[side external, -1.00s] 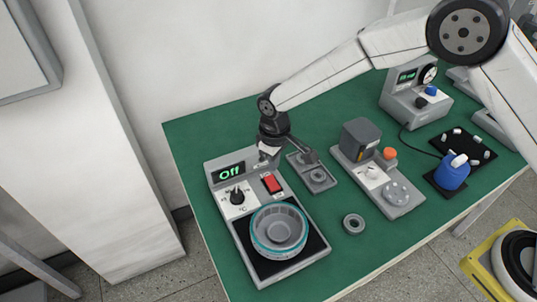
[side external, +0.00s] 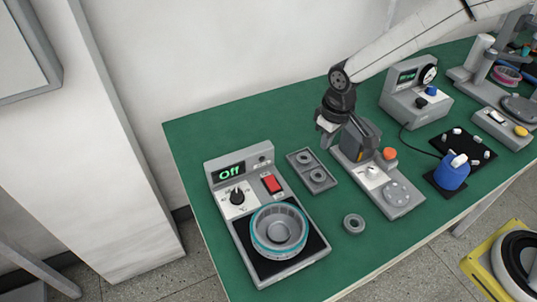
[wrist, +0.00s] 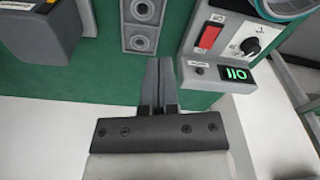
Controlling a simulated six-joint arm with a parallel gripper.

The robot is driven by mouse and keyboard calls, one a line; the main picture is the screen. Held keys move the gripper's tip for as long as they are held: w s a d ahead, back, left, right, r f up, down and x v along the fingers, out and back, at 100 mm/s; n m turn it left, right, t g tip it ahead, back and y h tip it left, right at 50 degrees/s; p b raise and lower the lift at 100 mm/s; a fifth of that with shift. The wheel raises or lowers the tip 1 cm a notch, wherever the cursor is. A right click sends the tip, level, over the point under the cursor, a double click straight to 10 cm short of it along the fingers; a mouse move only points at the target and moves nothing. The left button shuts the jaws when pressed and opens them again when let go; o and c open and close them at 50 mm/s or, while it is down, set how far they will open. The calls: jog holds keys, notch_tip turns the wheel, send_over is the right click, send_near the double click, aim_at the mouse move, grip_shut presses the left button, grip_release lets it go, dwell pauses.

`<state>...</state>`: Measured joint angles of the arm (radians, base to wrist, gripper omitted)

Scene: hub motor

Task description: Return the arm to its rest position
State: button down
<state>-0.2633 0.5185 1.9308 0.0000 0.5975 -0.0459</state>
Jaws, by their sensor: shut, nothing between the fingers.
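My gripper (wrist: 159,82) shows in the wrist view with its two fingers together and nothing between them. In the side view, my gripper (side external: 326,138) hangs above the back part of the green table, just left of the grey box-topped device. It partly overlaps that device in the picture, and its fingertips are small there. The heater unit (side external: 292,274) reads "Off" on its green display and carries a grey hub with a teal ring (side external: 256,240). My gripper is apart from the heater unit.
A small plate with two bearing seats (side external: 311,172) lies between the heater unit and the grey box-topped device (side external: 364,138). A loose ring (side external: 353,224) lies in front. A blue-knobbed meter (side external: 417,97) and a blue tool (side external: 453,172) on a black mat stand to the right.

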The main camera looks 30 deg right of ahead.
jog(key=s+d+r+m+t, duration=0.1)
jog(key=s+d+r+m, duration=0.2)
jog(key=s+d, duration=0.8)
jog(key=s, duration=0.3)
jog(key=shift+s+d+r+m+t, duration=0.2)
jog(key=shift+m+t, duration=0.1)
